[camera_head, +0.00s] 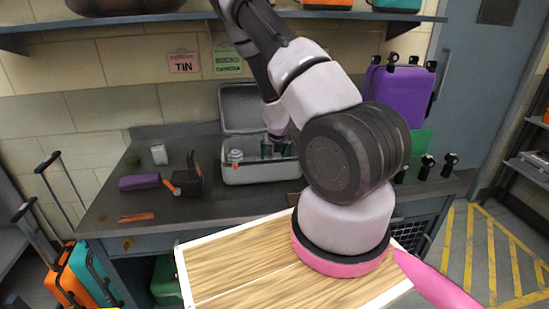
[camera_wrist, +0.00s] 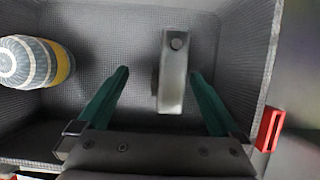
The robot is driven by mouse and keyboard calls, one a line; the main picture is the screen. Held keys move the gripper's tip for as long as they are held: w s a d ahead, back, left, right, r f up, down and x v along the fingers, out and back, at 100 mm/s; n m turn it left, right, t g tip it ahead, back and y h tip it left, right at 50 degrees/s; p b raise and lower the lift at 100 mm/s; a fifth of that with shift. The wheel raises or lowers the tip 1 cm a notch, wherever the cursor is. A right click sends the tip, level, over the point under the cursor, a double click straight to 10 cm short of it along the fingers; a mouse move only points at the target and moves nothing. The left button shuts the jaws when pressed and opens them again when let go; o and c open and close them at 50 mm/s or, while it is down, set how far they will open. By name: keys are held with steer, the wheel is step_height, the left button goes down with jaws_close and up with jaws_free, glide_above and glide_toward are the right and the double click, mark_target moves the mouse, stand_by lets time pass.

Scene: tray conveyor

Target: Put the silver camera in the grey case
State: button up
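The grey case (camera_head: 262,173) stands open on the dark counter with its lid raised at the back. My gripper (camera_head: 276,150) reaches down into it. In the wrist view my gripper (camera_wrist: 158,74) has its two dark green fingers spread apart. A narrow silver-grey object with a round button, seemingly the silver camera (camera_wrist: 172,82), stands between the fingers inside the case. A gap shows on its left, and a smaller one on its right. The case's textured lining (camera_wrist: 105,30) shows around it. In the head view I cannot make out the camera clearly.
A striped cylinder (camera_wrist: 30,62) lies in the case's left part. On the counter, left of the case, are a dark box with an orange part (camera_head: 187,182), a purple item (camera_head: 139,182) and a pale canister (camera_head: 159,154). A purple suitcase (camera_head: 398,95) stands at right.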

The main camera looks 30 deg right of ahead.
steer(key=shift+r, duration=0.1)
steer(key=v, duration=1.2)
steer(key=s+a+r+n+t+y, duration=0.1)
steer(key=a+r+n+y, duration=0.1)
steer(key=a+r+n, duration=0.5)
steer(key=s+a+r+n+t+y, duration=0.1)
steer(key=s+a+r+n+y, duration=0.3)
steer(key=r, duration=0.6)
steer(key=w+a+r+n+t, duration=0.1)
steer(key=a+r+n, duration=0.3)
steer(key=r+n, duration=0.4)
steer(key=s+r+n+h, duration=0.1)
steer(key=s+r+n, duration=0.4)
steer(key=s+n, duration=0.3)
steer(key=s+d+r+n+h, duration=0.1)
steer(key=s+r+n, duration=0.3)
steer(key=s+n, duration=0.4)
steer(key=shift+s+r+h, duration=0.4)
steer(key=shift+s, duration=0.55)
